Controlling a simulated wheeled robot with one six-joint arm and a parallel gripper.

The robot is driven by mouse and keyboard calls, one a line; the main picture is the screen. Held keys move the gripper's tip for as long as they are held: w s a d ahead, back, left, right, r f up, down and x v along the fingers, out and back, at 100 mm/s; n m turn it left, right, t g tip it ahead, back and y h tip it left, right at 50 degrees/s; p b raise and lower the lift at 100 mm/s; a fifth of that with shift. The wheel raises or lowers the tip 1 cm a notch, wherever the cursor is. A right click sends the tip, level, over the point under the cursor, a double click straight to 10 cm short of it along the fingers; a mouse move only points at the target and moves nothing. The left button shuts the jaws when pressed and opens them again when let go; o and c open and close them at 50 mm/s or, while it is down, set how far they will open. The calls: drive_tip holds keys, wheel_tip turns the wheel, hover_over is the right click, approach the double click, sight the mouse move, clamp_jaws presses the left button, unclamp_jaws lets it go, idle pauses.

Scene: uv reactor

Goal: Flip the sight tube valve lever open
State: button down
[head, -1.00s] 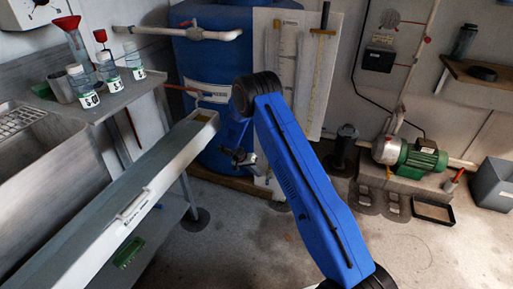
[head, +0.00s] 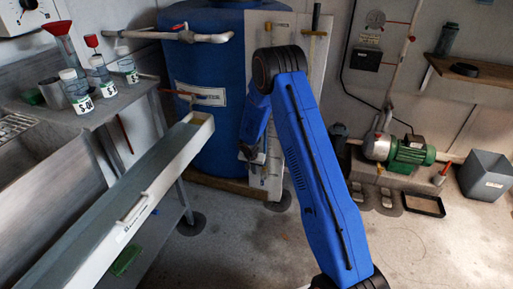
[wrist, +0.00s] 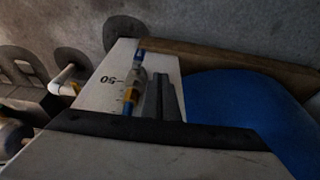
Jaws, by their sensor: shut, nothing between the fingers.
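The sight tube valve (wrist: 134,78) shows in the wrist view as a small pale fitting with blue and yellow-orange parts, on a white board (wrist: 98,98) with an upside-down "50" mark. Which part is its lever, and how it is set, is too small and dark to tell. My gripper (wrist: 160,86) is shut and empty, with its dark fingers just right of the valve; I cannot tell whether they touch it. In the head view my gripper (head: 252,155) is low in front of the board (head: 270,28). My arm hides the valve there.
A big blue tank (head: 205,75) stands left of and behind the board. A long metal trough (head: 140,190) and a bench with bottles (head: 101,70) lie left. A green motor pump (head: 410,150) sits right. The floor (head: 410,245) at front right is clear.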

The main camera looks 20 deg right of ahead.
drive_tip(key=s+d+v, duration=0.1)
drive_tip(key=d+v, duration=0.2)
drive_tip(key=v, duration=1.8)
drive_tip(key=shift+s+a+r+n, duration=0.15)
drive_tip(key=shift+s+r+n, duration=0.1)
drive_tip(key=shift+r+n, duration=0.1)
drive_tip(key=s+d+r+n+t, duration=0.1)
drive_tip(key=s+d+r+n, duration=0.15)
drive_tip(key=s+r, duration=1.9)
drive_tip(key=s+a+r+n+y, duration=0.1)
drive_tip(key=s+n, duration=0.1)
drive_tip(key=s, duration=1)
drive_tip(key=s+a+r+n+t, duration=0.1)
drive_tip(key=s+r+n, duration=0.1)
drive_tip(key=s, duration=1.1)
drive_tip(key=shift+y, duration=0.4)
